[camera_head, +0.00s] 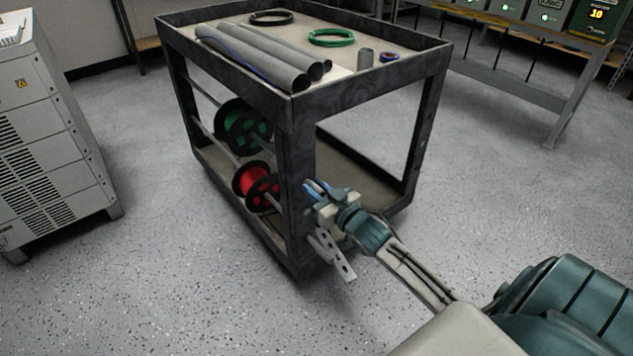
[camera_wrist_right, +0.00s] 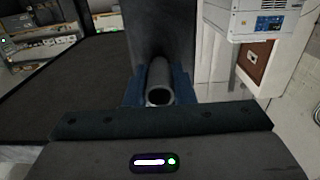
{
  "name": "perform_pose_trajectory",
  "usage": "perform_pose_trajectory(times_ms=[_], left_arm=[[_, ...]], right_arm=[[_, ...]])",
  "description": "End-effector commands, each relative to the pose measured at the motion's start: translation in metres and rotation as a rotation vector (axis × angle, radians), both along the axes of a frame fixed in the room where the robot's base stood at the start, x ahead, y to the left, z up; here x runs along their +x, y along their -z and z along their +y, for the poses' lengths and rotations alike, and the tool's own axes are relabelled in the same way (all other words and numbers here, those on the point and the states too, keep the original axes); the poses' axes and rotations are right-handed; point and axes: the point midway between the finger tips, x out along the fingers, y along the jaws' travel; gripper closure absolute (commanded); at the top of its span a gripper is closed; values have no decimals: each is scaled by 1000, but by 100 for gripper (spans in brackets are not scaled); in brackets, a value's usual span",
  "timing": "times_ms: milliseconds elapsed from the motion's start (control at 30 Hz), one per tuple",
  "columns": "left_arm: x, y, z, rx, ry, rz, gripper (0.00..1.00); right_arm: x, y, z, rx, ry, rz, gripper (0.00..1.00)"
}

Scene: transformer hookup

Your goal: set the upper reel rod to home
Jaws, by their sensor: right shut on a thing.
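The upper reel rod (camera_head: 209,93) is a grey bar under the cart's top, carrying a reel with green wire (camera_head: 245,126). My right gripper (camera_head: 318,189) is at the outside of the cart's near corner post, in line with this rod. In the right wrist view, its blue fingers are shut on the hollow round end of the upper reel rod (camera_wrist_right: 160,84), one on each side. The dark post stands behind it. How far the rod sticks out of the post is hard to tell. My left gripper is not in view.
The cart (camera_head: 297,120) carries grey tubes (camera_head: 255,55) and wire coils on top. A lower rod holds a reel with red wire (camera_head: 256,180). A perforated plate (camera_head: 334,256) sits below my gripper. A grey cabinet (camera_head: 50,130) stands left; the surrounding floor is clear.

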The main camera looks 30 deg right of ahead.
Motion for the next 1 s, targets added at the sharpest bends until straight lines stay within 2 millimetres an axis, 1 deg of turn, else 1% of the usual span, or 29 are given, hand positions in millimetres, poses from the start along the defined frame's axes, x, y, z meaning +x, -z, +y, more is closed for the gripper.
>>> perform_pose_trajectory(times_ms=[167,333,367,400,467,833,1000], left_arm=[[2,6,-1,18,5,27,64],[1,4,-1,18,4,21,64],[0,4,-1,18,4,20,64],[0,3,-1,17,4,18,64],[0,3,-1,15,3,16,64],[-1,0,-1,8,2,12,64],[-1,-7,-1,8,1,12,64]], right_arm=[[1,0,-1,-1,1,0,100],[1,0,-1,-2,1,-3,100],[1,-1,0,-1,1,-3,75],[1,-1,0,-1,1,-3,68],[1,-1,0,-1,1,-3,56],[-2,1,-1,-1,1,1,55],[-13,-1,-2,-2,3,2,55]])
